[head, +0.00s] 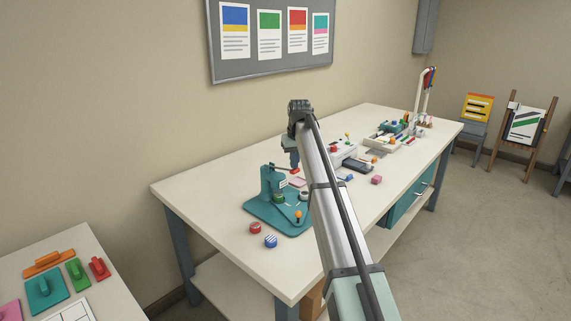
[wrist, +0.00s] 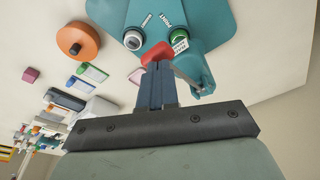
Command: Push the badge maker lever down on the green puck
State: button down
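The teal badge maker (head: 268,183) stands on the near part of the long table. Its base also shows in the wrist view (wrist: 110,14). The green puck (wrist: 179,35) sits in a round seat on that base, and it also shows in the head view (head: 279,198). The lever's red handle (wrist: 155,52) lies at my fingertips, with the handle showing beyond them; contact is hard to tell. It also shows in the head view (head: 295,170). My gripper (wrist: 158,66) has its fingers together, above the base. My arm hides part of the machine's right side.
A second seat with a pale puck (wrist: 132,40) is beside the green one. An orange knob (wrist: 77,42) stands near the base edge. Red (head: 255,227) and blue-striped (head: 271,241) pucks lie in front.

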aim_at(294, 173)
jog(key=shift+f, duration=2.7)
jog(key=shift+r, duration=5.55)
